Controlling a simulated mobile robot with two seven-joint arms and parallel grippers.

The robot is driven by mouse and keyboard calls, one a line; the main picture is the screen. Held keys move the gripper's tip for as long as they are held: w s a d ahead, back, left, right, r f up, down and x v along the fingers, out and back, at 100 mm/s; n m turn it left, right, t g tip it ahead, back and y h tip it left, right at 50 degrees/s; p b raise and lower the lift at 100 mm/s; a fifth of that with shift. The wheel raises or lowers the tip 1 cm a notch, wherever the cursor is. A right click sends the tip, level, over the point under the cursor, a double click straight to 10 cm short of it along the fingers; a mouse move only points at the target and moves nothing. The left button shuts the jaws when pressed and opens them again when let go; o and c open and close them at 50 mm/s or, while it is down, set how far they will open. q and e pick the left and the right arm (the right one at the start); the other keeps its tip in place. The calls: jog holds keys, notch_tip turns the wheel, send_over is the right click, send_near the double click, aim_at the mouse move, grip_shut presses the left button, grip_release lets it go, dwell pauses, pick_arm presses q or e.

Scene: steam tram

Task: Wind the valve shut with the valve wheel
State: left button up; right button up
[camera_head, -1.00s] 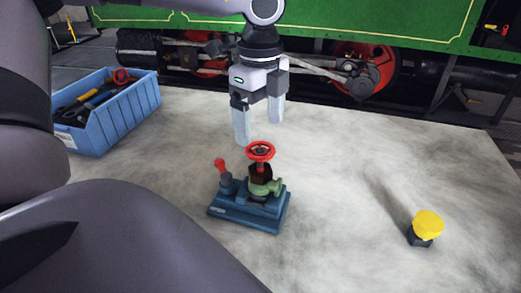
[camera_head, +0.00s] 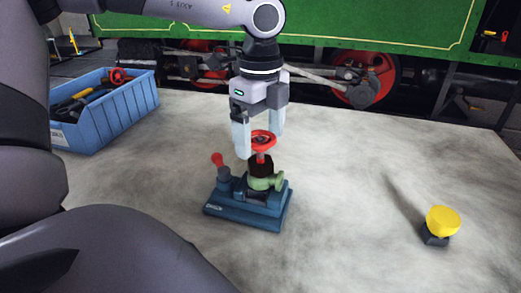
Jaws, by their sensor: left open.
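The valve wheel (camera_head: 264,141) is a small red handwheel on top of the valve (camera_head: 262,175), which has a dark upper part and a green body. The valve sits on a blue base (camera_head: 245,212) on the table, with a red-knobbed lever (camera_head: 218,162) on its left side. My left gripper (camera_head: 258,148) points straight down and is open. Its fingers reach down to about the height of the wheel, one left of it and one right of it or behind. I cannot tell whether they touch the wheel. My right gripper is not in view.
A blue bin (camera_head: 115,112) with tools and another red wheel (camera_head: 119,76) stands at the back left. A yellow-topped button (camera_head: 442,222) is on the right. The pale tabletop (camera_head: 350,170) between is clear. The green steam tram (camera_head: 380,25) stands behind the table.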

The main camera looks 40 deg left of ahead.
pick_arm(q)
jog(key=shift+b, duration=0.6)
dwell(0.7)
jog(key=c, duration=0.9)
jog(key=shift+m, duration=0.8)
jog(key=shift+s+f+m+b, duration=0.1)
jog(key=shift+m+b, duration=0.05)
jog(key=shift+m, duration=0.95)
jog(key=shift+f+m+b, duration=0.1)
jog(key=shift+m+b, duration=0.05)
jog(key=shift+m, duration=0.95)
jog(key=m, duration=0.4)
jog(key=shift+f, duration=0.1)
jog(key=shift+m, duration=1)
